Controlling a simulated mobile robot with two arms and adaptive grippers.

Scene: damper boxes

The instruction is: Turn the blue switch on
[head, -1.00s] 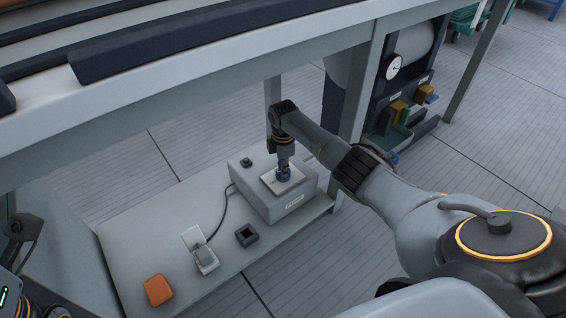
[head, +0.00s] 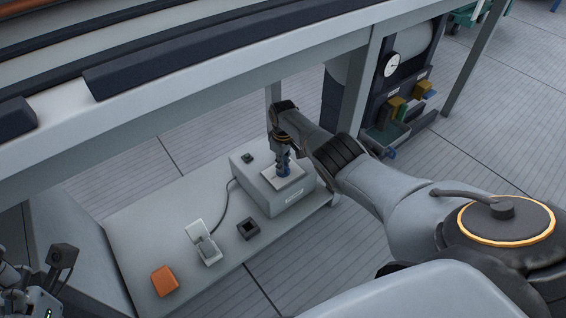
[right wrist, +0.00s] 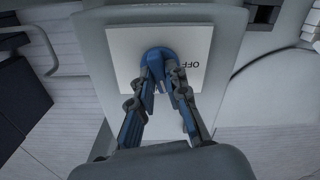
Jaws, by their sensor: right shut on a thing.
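The blue switch is a rounded blue knob (right wrist: 158,57) on a white square plate (right wrist: 195,42) in the right wrist view. Letters reading "OFF" show upside down on the plate, right of the knob. The plate is on top of a grey box (head: 250,188) on the low shelf in the head view. My right gripper (right wrist: 160,80) points down from above and is shut on the knob, one blue-tipped finger on each side. It also shows in the head view (head: 284,168). Parts of my left arm show at the lower left, too cut off to judge its jaws.
The shelf (head: 140,240) also holds an orange block (head: 164,280), a white open-lidded item (head: 207,252) and a dark square socket (head: 248,229). A cable runs to the box. The table beam (head: 200,100) passes above, and a table leg (head: 356,100) stands close to my right arm.

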